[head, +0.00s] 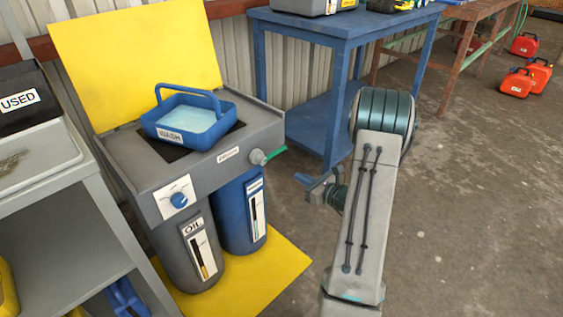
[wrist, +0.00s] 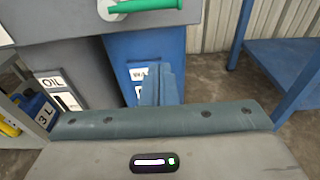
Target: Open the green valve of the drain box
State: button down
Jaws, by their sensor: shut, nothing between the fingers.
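The drain box (head: 222,170) is a grey unit in the head view, on a yellow mat, with a grey OIL tank and a blue tank below it. Its green valve (head: 275,153) is a lever on a round grey fitting at the box's right front. It points right, roughly level.
A blue table (head: 325,122) stands behind my arm. A grey USED bench (head: 45,195) is at left. Open floor lies at right.

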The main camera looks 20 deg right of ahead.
aim_at(272, 153)
jog(key=b+x, duration=0.3)
jog(key=x, duration=0.7)
jog(key=shift+s+d+r, duration=0.1)
jog(key=shift+s+r, duration=0.1)
jog(key=shift+r, duration=0.8)
jog(key=shift+s+r, duration=0.15)
jog(key=shift+r, duration=0.85)
